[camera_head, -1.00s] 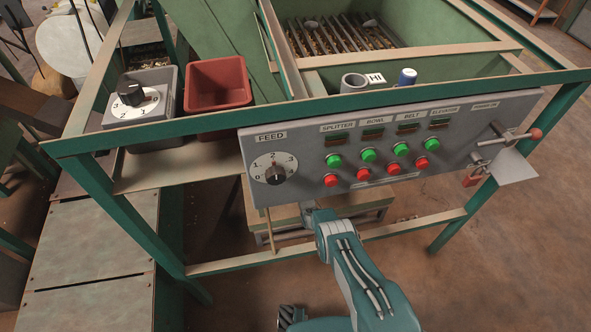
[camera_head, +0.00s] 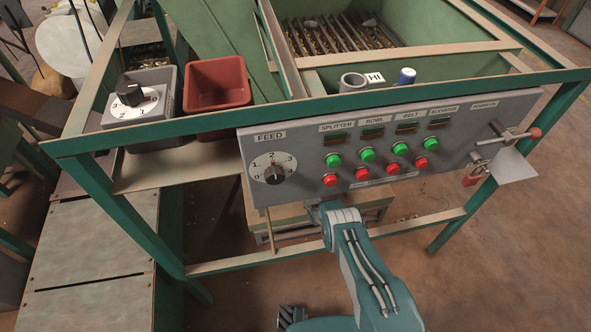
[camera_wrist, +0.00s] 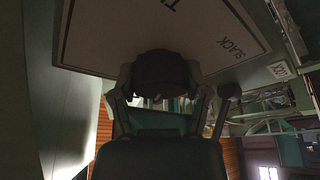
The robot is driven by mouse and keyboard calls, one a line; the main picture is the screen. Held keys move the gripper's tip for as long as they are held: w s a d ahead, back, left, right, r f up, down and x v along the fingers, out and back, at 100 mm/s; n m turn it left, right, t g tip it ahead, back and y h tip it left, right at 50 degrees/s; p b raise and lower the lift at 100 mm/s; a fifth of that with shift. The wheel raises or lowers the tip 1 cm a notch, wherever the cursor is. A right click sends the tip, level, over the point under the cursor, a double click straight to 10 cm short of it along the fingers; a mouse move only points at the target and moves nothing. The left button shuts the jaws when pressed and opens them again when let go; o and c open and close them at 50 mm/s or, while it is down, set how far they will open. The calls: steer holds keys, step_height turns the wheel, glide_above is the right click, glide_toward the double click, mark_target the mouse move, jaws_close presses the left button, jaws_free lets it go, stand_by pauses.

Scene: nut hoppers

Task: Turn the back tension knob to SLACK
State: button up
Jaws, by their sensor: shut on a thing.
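The tension knob (camera_wrist: 162,66) is dark and round and sits on a pale plate (camera_wrist: 95,35) at the top of the wrist view. The plate carries the word SLACK to the right of the knob and part of a word starting with T at the top edge. My gripper (camera_wrist: 162,82) has one finger on each side of the knob and is shut on it. The view is dim and no pointer mark on the knob can be made out. In the head view, the knob and my gripper are hidden behind the control panel; only my arm shows below it.
The control panel (camera_head: 455,160) has green and red buttons and a FEED dial (camera_head: 274,172). A grey bin (camera_head: 172,82) with another numbered dial and a red bin (camera_head: 217,84) stand to the left. A green frame rail (camera_head: 330,104) runs above, a lower crossbar (camera_head: 230,262) below.

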steer(key=shift+a+r+n+g+y, duration=0.15)
steer(key=shift+a+n+g+y, duration=0.15)
steer(key=shift+n, duration=0.3)
steer(key=o, duration=1.1)
steer(key=shift+o, duration=0.2)
steer(key=shift+d, duration=0.15)
steer(key=shift+s+d+f, duration=0.3)
steer(key=shift+s+d, duration=0.05)
steer(key=shift+s, duration=0.05)
steer(key=v, duration=1)
steer(key=shift+s, duration=0.45)
steer(key=shift+f, duration=0.1)
